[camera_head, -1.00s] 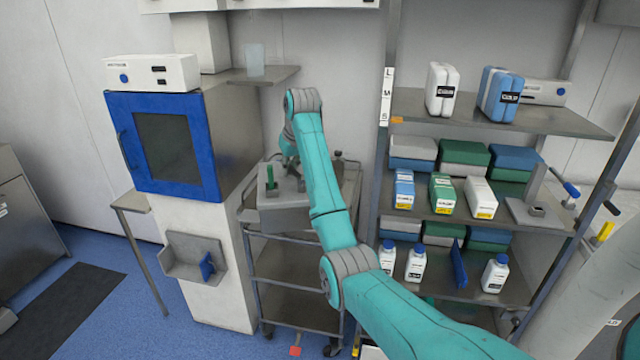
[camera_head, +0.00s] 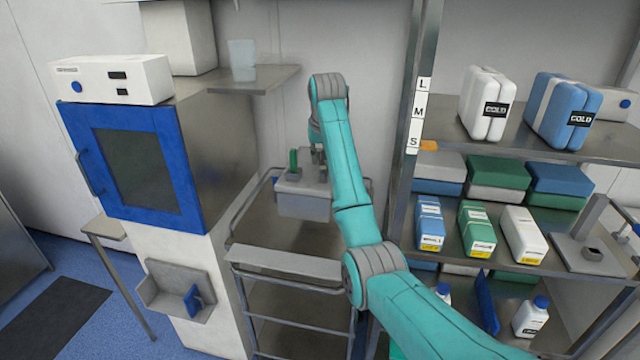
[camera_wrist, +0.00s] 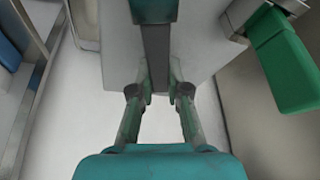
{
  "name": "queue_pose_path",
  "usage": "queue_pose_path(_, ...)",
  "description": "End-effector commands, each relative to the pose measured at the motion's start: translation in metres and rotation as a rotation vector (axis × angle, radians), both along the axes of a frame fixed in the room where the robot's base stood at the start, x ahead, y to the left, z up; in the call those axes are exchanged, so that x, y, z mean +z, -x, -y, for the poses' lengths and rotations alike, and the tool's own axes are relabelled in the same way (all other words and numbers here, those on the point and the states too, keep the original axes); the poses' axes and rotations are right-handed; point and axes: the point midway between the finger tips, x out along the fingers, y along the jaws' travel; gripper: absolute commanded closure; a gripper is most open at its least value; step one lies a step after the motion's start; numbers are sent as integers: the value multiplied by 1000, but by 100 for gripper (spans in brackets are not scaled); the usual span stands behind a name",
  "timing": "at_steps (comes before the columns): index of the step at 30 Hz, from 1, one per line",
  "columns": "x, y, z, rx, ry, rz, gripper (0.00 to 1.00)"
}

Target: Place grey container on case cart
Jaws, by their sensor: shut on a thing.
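The grey container (camera_head: 305,207) is a box with a lid and a green upright part (camera_head: 294,160) on top. My gripper (camera_head: 318,156) is above it, partly hidden by my arm. In the wrist view my gripper (camera_wrist: 160,92) is closed around a dark grey bar on the container's lid (camera_wrist: 205,45); a green block (camera_wrist: 285,62) shows at right. The case cart (camera_head: 285,262) is a metal frame with shelves and rails. The container appears over the back of its top; I cannot tell whether it touches.
A blue-doored cabinet (camera_head: 137,170) stands left of the cart, with a side shelf (camera_head: 250,80) above. A rack (camera_head: 555,240) with boxes and bottles stands at right. A bare strip of the cart's top lies in front of the container.

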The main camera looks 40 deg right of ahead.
Motion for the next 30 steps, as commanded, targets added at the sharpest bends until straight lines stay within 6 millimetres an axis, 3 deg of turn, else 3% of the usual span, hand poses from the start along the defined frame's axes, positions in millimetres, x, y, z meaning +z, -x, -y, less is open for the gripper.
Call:
queue_pose_path(10,-47,0,0,0,0,2,100)
queue_pose_path(25,-90,0,1,0,1,3,100)
queue_pose_path(30,-92,0,1,0,2,5,100)
